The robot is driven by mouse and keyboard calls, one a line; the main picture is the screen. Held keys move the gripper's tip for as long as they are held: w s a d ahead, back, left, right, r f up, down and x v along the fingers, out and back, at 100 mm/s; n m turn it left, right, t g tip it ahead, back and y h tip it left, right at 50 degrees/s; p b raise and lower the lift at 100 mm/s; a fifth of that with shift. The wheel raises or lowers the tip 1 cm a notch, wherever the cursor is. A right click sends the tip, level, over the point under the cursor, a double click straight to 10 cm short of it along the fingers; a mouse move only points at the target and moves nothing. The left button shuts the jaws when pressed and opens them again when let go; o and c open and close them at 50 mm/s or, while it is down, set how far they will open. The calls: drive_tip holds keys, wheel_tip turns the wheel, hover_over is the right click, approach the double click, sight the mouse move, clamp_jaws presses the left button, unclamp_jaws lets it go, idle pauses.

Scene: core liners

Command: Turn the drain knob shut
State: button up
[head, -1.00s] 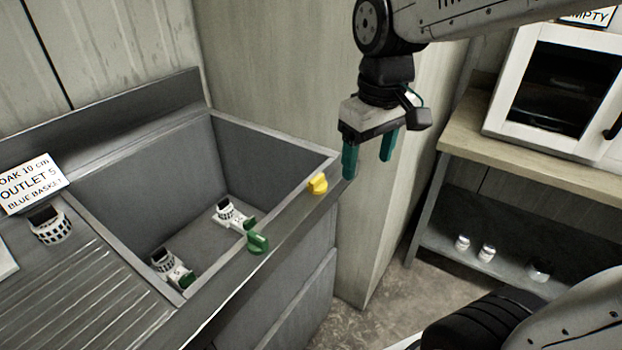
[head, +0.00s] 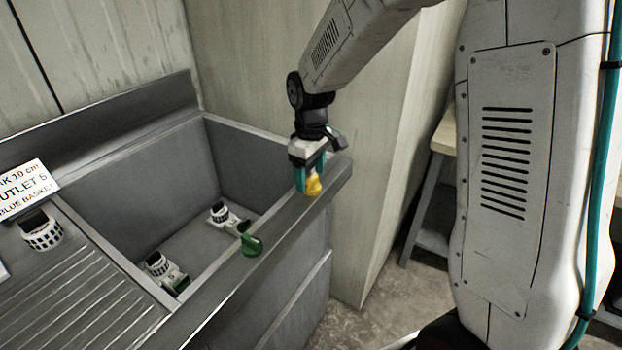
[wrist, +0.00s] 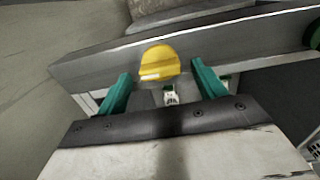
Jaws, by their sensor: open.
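A yellow knob (head: 314,186) sits on the front rim of the grey sink (head: 285,222), near its right end. A green knob (head: 251,244) sits on the same rim further left. I cannot tell from any label which one is the drain knob. My gripper (head: 309,180) is open, pointing down at the yellow knob, its teal fingers partly hiding it. In the wrist view the yellow knob (wrist: 158,62) shows between and just beyond the fingertips, with a pale mark on its lower edge. Contact is not clear.
A tall cabinet side (head: 375,150) stands close right of the sink.

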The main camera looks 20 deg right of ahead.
drive_tip(key=shift+f, duration=1.05)
drive_tip(key=c, duration=1)
drive_tip(key=shift+m, duration=0.4)
drive_tip(key=shift+o, duration=0.2)
drive_tip(key=m, duration=0.3)
drive_tip(key=shift+m, duration=0.4)
drive_tip(key=m, duration=1.3)
drive_tip(key=shift+m, duration=0.3)
